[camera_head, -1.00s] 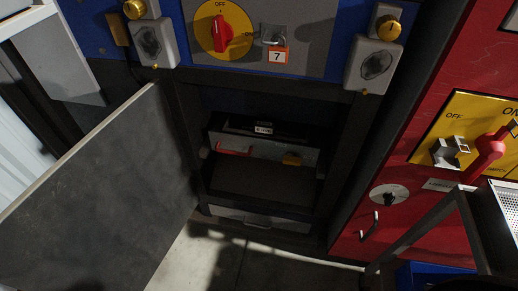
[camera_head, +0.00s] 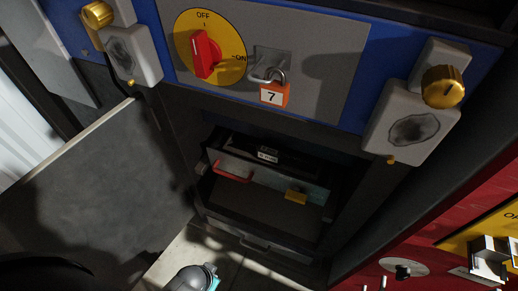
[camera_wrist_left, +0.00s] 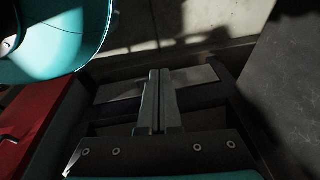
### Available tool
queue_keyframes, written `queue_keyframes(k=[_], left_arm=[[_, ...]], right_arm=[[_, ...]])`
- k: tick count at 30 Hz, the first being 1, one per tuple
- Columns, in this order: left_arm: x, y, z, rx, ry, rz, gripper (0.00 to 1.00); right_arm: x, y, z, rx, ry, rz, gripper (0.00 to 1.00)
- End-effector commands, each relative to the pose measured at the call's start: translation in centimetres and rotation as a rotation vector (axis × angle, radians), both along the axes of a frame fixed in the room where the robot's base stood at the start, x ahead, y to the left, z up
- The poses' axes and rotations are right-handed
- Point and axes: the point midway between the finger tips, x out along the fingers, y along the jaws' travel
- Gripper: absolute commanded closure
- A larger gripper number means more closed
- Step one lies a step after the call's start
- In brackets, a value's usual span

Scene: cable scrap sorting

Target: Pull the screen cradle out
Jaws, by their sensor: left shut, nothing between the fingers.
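What looks like the screen cradle (camera_head: 262,180) sits inside the open cabinet bay below the blue panel in the head view. It has a grey front, a red handle (camera_head: 232,175) at its left, a yellow part (camera_head: 296,197) at its right and a small white label (camera_head: 267,154) behind. My left gripper (camera_wrist_left: 158,78) is shut and empty in the left wrist view, over dark frame bars and floor. A grey and teal part of my own arm shows at the bottom of the head view, apart from the cradle. My right gripper is not in view.
The grey cabinet door (camera_head: 100,190) stands open at the left. Above are a red rotary switch (camera_head: 205,54) and an orange padlock tag marked 7 (camera_head: 273,94). A lower drawer (camera_head: 255,243) sits beneath the bay. A red cabinet (camera_head: 430,235) stands at right.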

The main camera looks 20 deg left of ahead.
Motion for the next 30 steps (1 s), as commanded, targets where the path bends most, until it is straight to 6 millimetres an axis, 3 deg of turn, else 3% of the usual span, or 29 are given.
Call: queue_keyframes(k=[9, 20, 23, 30], left_arm=[[4.6, -2.3, 8.4, -0.023, -0.037, 0.004, 1.00], [8.0, -4.3, 18.9, -0.071, -0.093, -0.023, 1.00], [9.8, -5.4, 22.1, -0.102, -0.125, -0.068, 1.00], [13.7, -6.3, 24.2, -0.148, -0.132, -0.154, 1.00]], right_arm=[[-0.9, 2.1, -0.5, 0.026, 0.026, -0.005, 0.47], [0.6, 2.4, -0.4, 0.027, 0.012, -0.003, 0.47], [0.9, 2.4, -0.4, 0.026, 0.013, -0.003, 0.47], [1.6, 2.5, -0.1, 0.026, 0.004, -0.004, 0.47]])
